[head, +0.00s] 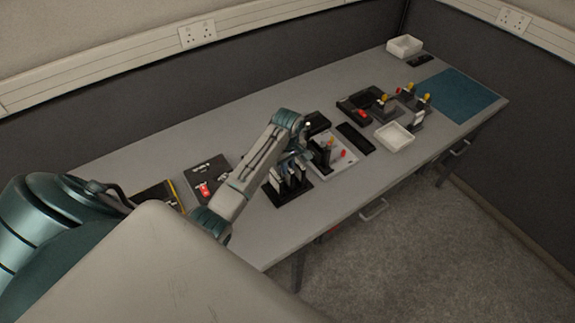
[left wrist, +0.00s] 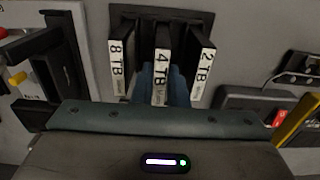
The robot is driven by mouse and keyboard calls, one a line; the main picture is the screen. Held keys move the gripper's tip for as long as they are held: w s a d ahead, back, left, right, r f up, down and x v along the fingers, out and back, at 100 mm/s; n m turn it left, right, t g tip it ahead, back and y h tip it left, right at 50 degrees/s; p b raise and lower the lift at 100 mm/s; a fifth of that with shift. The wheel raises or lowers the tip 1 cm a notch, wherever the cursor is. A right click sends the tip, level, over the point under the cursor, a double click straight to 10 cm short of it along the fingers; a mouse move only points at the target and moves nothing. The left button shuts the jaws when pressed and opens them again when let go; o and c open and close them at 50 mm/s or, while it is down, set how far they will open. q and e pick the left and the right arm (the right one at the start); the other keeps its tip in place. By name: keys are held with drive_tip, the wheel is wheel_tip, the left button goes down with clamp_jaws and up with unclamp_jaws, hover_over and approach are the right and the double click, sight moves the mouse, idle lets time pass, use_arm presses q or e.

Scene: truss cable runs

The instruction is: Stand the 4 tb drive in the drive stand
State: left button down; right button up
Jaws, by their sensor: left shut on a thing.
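The black drive stand (head: 290,193) is on the desk beneath my left gripper (head: 293,163). In the left wrist view the stand (left wrist: 124,22) holds the 8 TB drive (left wrist: 120,65) at left and the 2 TB drive (left wrist: 203,65) at right, both upright. The 4 TB drive (left wrist: 162,50) is upright between them, its white label facing the camera. My left gripper (left wrist: 162,85) is shut on it, with blue fingers on both sides. Its lower end is hidden, so I cannot tell whether it touches the slot floor. My right gripper is not in view.
A white bin (head: 394,137) and a blue mat (head: 458,94) are farther right. The desk's front edge is close to the stand.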

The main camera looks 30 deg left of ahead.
use_arm(q)
drive_tip(key=shift+f, duration=0.2)
drive_tip(key=shift+f, duration=0.4)
idle(0.3)
drive_tip(key=c, duration=1)
unclamp_jaws()
drive_tip(key=shift+c, duration=0.2)
drive_tip(key=shift+r, duration=0.1)
drive_tip(key=shift+r, duration=3.65)
